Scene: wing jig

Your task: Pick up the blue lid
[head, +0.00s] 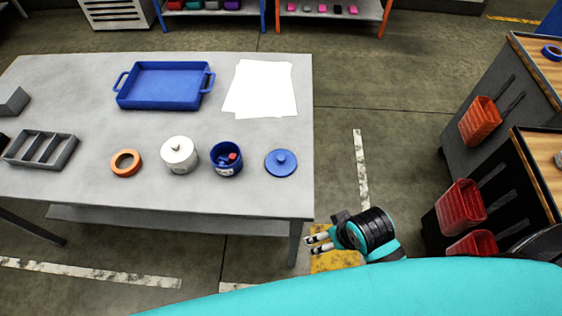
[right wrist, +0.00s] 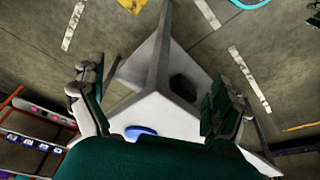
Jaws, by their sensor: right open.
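The blue lid (head: 281,162) is a flat round disc with a small knob on top. It lies on the grey table (head: 250,195) near its right front corner, right of an open blue pot (head: 227,160) with small parts inside. The lid also shows partly in the right wrist view (right wrist: 140,131), between the fingers at the lower edge. My right gripper (head: 317,243) is open and empty, off the table's right front corner and apart from the lid. It also shows spread in the right wrist view (right wrist: 158,105). My left gripper is not in view.
A white lidded pot (head: 179,155) and an orange ring (head: 126,162) stand left of the blue pot. A blue tray (head: 165,86) and white papers (head: 262,88) lie behind. Red bins (head: 461,207) hang on a bench at right. Floor between is clear.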

